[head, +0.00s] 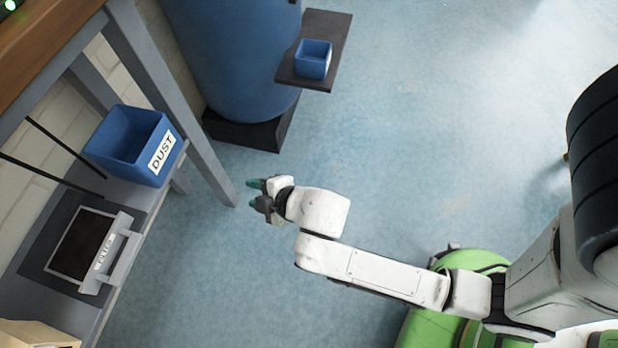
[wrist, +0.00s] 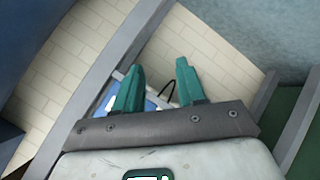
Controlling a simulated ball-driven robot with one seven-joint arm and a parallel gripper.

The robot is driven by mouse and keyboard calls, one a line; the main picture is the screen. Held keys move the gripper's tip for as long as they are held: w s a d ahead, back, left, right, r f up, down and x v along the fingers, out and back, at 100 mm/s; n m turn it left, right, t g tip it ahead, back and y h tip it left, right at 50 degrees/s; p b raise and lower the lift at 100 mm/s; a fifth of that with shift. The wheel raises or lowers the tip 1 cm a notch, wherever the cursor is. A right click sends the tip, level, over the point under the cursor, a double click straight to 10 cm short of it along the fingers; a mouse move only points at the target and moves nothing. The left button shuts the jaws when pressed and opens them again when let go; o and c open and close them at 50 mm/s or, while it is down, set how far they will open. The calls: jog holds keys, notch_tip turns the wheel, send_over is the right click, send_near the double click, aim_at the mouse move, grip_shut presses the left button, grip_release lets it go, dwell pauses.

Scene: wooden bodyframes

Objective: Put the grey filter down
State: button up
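What looks like the grey filter (head: 122,262) is at the left in the head view, on the lower shelf of the bench. It has a grey bar with a white label, whose lettering is too small to read surely, beside a dark rectangular panel or opening (head: 80,245). I cannot tell whether the filter lies flat on the surface or sits in a slot. My gripper (head: 258,194) is to the right of the shelf, apart from the filter. In the wrist view its teal fingers (wrist: 160,72) stand apart with nothing held between them.
A blue bin (head: 120,150) marked DUST stands on the shelf (head: 82,311). A grey bench leg (head: 185,110) rises near my gripper. A blue drum (head: 235,60) on a black base stands behind, with a small blue box (head: 313,58) on a side plate. The blue floor (head: 430,150) is clear.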

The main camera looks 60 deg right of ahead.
jog(key=s+d+m+g, duration=0.3)
jog(key=s+m+g, duration=0.1)
jog(key=s, duration=0.4)
jog(key=s+d+m+g, duration=0.3)
jog(key=s+m+g, duration=0.2)
jog(key=s, duration=0.4)
jog(key=shift+d+f+m+g, duration=0.2)
jog(key=shift+f+m+g, duration=0.15)
jog(key=shift+m, duration=0.55)
jog(key=shift+w, duration=0.1)
